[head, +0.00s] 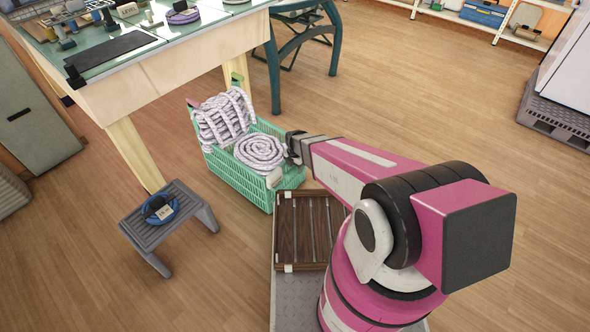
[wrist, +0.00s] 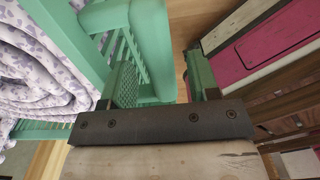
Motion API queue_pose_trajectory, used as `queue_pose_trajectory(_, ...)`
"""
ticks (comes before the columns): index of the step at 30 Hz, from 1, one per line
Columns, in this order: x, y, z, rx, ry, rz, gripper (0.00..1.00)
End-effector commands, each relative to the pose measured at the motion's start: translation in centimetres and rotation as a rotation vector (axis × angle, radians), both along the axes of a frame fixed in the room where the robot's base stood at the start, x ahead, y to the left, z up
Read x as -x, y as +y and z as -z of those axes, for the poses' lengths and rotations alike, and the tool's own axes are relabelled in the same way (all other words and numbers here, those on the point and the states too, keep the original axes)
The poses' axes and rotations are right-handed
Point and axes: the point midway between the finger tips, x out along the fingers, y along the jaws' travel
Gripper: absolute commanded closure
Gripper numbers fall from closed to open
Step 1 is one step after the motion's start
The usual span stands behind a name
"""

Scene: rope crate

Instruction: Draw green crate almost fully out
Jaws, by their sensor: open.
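The green crate (head: 238,180) stands on the floor beside the workbench, its far end close to the bench edge. It holds white patterned rope coils, one flat coil (head: 259,152) and an upright bundle (head: 224,117). My gripper (head: 293,148) is at the crate's right side, by its upper edge. In the wrist view my gripper (wrist: 160,88) has its two fingers apart, with the crate's green rim (wrist: 152,45) between them. Whether the fingers touch the rim I cannot tell. Rope coils (wrist: 35,65) fill the left of that view.
The workbench (head: 180,75) stands behind the crate, one leg to its left. A grey step stool (head: 172,232) with a blue-ringed item is at left front. A dark slatted wooden tray (head: 281,235) is at my base. Open floor lies right of the crate.

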Motion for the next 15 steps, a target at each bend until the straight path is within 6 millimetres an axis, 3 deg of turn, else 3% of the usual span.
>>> queue_pose_trajectory(6,0.2,-0.1,-4.5,0.000,-0.001,0.000,0.45)
queue_pose_trajectory(15,0.1,-0.1,-8.3,0.000,0.000,0.000,0.45)
